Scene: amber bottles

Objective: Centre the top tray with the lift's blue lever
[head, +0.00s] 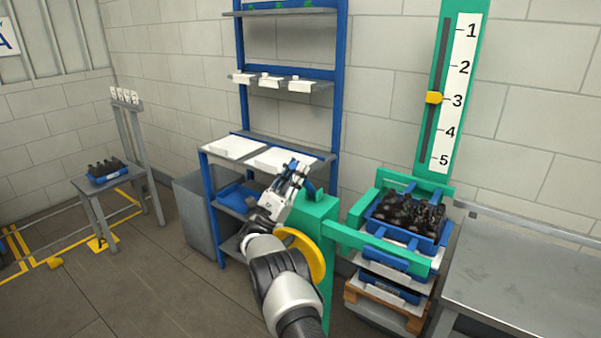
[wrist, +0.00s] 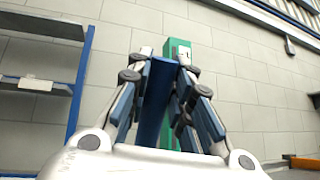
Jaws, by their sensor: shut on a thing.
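The lift's blue lever (head: 310,187) stands at the top of the green lift housing (head: 317,215). My gripper (head: 295,168) is at the lever, and in the wrist view the blue lever (wrist: 157,95) is between its closed fingers (wrist: 165,58). The top tray (head: 402,235) is blue, filled with several dark amber bottles (head: 408,212), and sits within the green lift frame (head: 376,246). More blue trays are stacked below it. A yellow pointer (head: 433,97) on the green-edged scale (head: 455,95) is at about 3.
A yellow wheel (head: 306,256) is on the housing beside my arm. A grey bench (head: 525,285) stands at the right. A blue shelf rack (head: 338,90) is behind my gripper. A small table (head: 98,185) with a bottle tray is at far left, with open floor before it.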

